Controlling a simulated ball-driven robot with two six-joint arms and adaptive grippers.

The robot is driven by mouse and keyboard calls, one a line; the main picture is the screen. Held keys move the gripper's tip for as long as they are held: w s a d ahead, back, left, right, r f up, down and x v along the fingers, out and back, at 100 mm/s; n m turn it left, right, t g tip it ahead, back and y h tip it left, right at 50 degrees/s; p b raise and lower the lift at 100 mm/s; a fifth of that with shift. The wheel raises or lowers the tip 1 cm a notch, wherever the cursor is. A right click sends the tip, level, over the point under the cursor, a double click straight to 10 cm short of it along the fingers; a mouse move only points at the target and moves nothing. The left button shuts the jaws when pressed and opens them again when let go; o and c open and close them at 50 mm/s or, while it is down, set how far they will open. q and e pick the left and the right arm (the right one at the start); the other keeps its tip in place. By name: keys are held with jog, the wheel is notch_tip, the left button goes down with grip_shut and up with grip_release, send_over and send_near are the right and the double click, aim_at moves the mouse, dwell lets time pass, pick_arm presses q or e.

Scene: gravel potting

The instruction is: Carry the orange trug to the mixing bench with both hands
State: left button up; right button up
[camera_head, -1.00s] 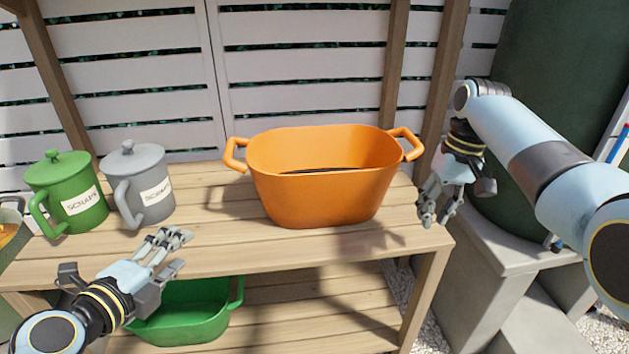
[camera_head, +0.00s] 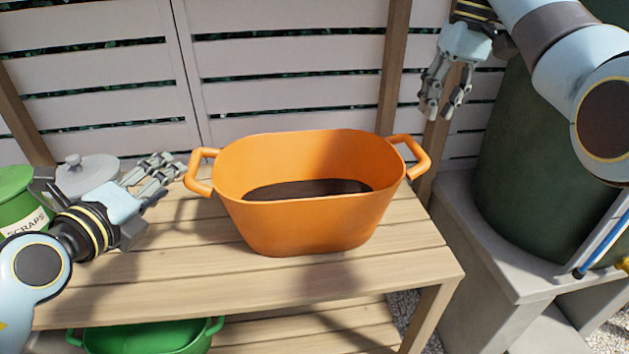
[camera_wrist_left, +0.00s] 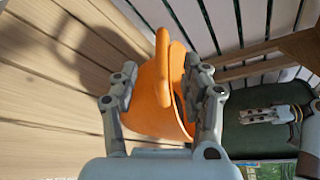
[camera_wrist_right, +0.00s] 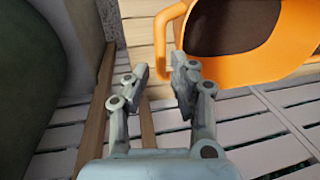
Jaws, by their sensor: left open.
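The orange trug (camera_head: 310,228) stands upright on the upper shelf of the wooden bench (camera_head: 180,270), with dark material (camera_head: 305,189) inside. My left gripper (camera_head: 168,170) is open just left of the trug's left handle (camera_head: 197,172). In the left wrist view that handle (camera_wrist_left: 162,75) shows between the spread fingers, which are not closed on it. My right gripper (camera_head: 444,105) is open and empty, fingers pointing down, above the right handle (camera_head: 419,158) and apart from it. In the right wrist view, part of the trug (camera_wrist_right: 278,60) shows beyond its fingers.
A green lidded pot (camera_head: 18,200) and a grey one (camera_head: 85,175) stand behind my left arm. A green trug (camera_head: 150,338) sits on the lower shelf. A dark green barrel (camera_head: 540,160) on a grey plinth (camera_head: 500,255) is at right. A slatted wall (camera_head: 290,60) stands behind.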

aim_at(196, 152)
pick_arm(q)
jog(key=x, duration=1.1)
jog(key=shift+w+r, duration=0.1)
jog(key=shift+r, duration=0.15)
pick_arm(e)
jog(key=f, duration=0.3)
jog(key=a+f, duration=0.1)
jog(key=f, duration=0.2)
jog(key=a+f, duration=0.1)
jog(key=f, duration=0.3)
pick_arm(q)
jog(key=c, duration=0.6)
pick_arm(e)
grip_shut()
pick_arm(q)
jog(key=shift+f, duration=0.1)
grip_shut()
pick_arm(e)
jog(key=shift+r, duration=0.1)
